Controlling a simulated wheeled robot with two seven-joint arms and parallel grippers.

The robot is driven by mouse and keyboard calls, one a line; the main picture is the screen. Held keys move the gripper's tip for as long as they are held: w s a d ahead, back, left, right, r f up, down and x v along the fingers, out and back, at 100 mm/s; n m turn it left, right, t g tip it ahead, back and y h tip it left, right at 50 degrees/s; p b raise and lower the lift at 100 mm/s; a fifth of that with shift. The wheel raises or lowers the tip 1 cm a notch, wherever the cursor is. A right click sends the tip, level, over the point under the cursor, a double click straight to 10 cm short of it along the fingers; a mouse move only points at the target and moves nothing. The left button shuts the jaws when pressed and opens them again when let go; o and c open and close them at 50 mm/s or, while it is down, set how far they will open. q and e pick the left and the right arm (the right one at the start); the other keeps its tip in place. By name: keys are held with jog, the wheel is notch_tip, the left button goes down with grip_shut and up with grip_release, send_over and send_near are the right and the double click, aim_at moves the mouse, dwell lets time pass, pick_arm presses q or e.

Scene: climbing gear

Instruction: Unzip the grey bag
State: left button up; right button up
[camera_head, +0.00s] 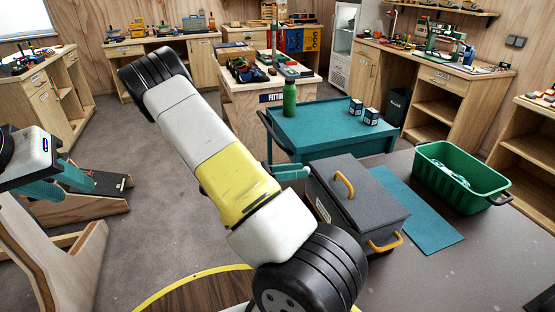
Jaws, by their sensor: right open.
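The grey bag (372,203) looks like a boxy dark grey case with a flat top, and it stands on the dark table right of centre. It has an orange handle (344,186) on top and another (385,243) at its front right. A pale label shows on its left side. No zip pull can be made out. My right gripper (291,173) shows only as a teal finger at the bag's upper left edge; my white and yellow arm hides the rest. It is open, and contact with the bag cannot be told. My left gripper (68,178) is far left, away from the bag.
A green basket (462,182) stands right of the bag, with a teal mat (425,221) between them. Behind is a teal cart (318,122) with a green bottle (290,98) and two small dark boxes (363,111). The table's front right is clear.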

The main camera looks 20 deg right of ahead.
jog(key=shift+s+d, duration=0.15)
jog(key=shift+d, duration=0.3)
grip_shut()
dwell(1.1)
